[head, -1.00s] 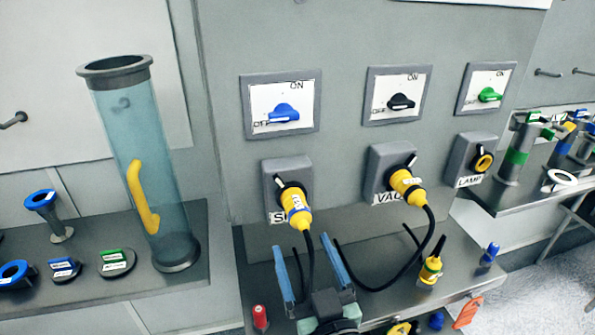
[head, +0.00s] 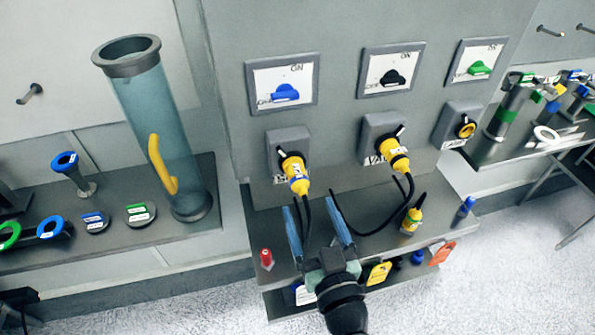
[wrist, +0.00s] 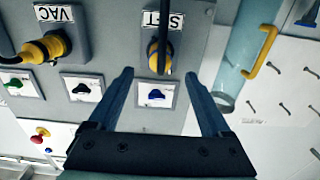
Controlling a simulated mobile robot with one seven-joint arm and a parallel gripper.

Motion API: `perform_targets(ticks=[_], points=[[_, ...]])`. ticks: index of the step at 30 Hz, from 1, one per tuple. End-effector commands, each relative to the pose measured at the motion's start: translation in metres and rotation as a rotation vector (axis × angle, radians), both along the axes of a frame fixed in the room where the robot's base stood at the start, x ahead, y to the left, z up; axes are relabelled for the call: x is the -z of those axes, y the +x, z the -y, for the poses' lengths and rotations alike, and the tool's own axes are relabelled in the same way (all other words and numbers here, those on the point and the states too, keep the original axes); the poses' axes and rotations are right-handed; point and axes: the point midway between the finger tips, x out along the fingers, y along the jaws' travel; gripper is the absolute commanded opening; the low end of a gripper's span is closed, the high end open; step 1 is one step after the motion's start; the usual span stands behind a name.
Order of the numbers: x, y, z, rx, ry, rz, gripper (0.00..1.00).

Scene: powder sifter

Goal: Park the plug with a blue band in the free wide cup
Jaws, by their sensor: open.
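A yellow plug with a blue-and-white band (head: 297,180) sits in the left wall socket, below the blue switch, with its black cable hanging down. I cannot make out a free wide cup; the low shelf (head: 375,242) is partly hidden by my gripper.
A second yellow plug (head: 394,155) sits in the VAC socket. Another yellow plug (head: 411,221) stands on the shelf, with a red item (head: 266,258) and a blue one (head: 464,208). The lamp socket (head: 460,126) holds no plug. A tall clear cylinder (head: 165,140) stands left.

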Motion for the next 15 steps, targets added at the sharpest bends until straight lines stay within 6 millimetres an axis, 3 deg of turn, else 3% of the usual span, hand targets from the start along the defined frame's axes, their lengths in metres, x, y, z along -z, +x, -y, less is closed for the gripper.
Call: perform_targets(ticks=[7,15], points=[[-0.002,0.009,-0.003,-0.003,0.0,0.001,0.82],[-0.003,0.045,-0.013,-0.003,-0.001,0.001,0.82]])
